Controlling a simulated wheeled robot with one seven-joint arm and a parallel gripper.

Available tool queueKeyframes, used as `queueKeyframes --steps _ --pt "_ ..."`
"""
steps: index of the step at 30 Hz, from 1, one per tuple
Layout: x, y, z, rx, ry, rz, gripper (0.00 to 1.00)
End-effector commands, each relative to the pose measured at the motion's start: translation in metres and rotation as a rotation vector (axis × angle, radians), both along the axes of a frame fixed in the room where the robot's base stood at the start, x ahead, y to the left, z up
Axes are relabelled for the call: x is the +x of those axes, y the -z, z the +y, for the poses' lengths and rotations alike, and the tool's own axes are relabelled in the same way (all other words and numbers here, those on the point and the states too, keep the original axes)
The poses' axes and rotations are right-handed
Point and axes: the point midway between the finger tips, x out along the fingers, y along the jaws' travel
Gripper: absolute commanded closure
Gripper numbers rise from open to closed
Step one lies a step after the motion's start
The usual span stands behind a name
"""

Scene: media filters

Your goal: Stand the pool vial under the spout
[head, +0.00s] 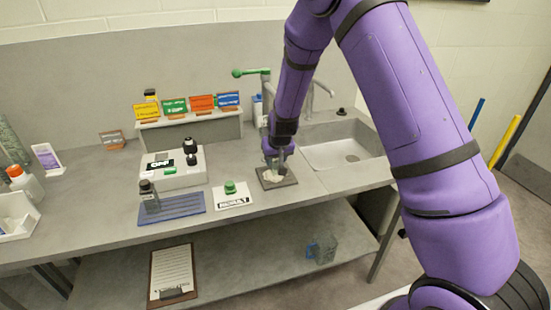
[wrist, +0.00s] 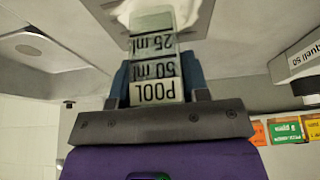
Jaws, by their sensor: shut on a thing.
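The pool vial (wrist: 153,70) is a clear vessel with upside-down labels "POOL", "50 ml" and "25 ml" in the wrist view. My gripper (wrist: 155,82) is shut on it, with one blue-grey finger on each side. In the head view my gripper (head: 277,160) is low over a dark square pad (head: 288,182) on the bench, with a whitish shape (head: 271,176) at its tip. A grey stand with a green lever (head: 252,72) rises behind my gripper. My arm partly hides it, and I cannot make out its spout.
The sink (head: 345,152) is right of the pad. A green-topped item on a white card (head: 232,195) and a dark bottle (head: 149,195) on a blue mat (head: 185,208) are to the left. A white instrument (head: 175,172) and colored signs (head: 202,102) stand behind.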

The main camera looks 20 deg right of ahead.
Motion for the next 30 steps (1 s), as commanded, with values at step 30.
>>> queueKeyframes --steps 30 --pt "0.000 0.012 0.000 0.001 0.002 0.000 0.51"
